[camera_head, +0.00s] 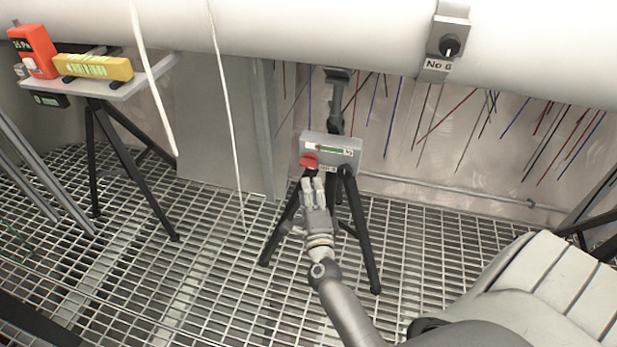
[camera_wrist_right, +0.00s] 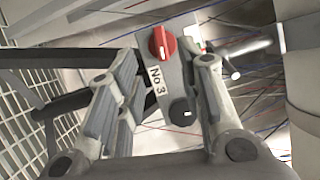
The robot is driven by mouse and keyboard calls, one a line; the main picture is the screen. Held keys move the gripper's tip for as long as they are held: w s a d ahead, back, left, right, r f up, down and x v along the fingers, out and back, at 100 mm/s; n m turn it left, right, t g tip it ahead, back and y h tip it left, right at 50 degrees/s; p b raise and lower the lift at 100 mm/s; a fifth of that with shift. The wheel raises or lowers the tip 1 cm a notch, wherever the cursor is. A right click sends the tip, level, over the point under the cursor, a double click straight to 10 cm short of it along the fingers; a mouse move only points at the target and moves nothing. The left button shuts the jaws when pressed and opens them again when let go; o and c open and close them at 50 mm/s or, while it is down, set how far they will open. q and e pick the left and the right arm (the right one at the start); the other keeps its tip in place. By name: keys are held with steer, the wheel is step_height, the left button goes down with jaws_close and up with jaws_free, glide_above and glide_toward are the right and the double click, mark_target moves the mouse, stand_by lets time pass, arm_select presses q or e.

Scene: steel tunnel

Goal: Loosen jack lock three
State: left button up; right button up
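Jack three is a black tripod with a grey box (camera_head: 346,145) on top, at the centre of the head view. A red knob (camera_head: 309,161) is on the box's left and a black knob (camera_head: 345,170) on its right. In the right wrist view the red knob (camera_wrist_right: 163,44), the "No 3" label (camera_wrist_right: 157,82) and the black knob (camera_wrist_right: 183,112) lie between or just beyond my fingers. My right gripper (camera_head: 311,181) is just below the red knob; it also shows in the wrist view (camera_wrist_right: 168,65), open and empty. Contact cannot be told. My left gripper is out of view.
A large white pipe (camera_head: 300,30) crosses the top, with a "No 6" knob bracket (camera_head: 446,45) on it. A tripod table (camera_head: 110,87) at left bears an orange device (camera_head: 33,48) and a yellow level (camera_head: 95,67). White cords hang at left centre. The grating floor is largely clear.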

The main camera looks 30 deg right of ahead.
steer(key=v, duration=0.4)
stand_by(0.5)
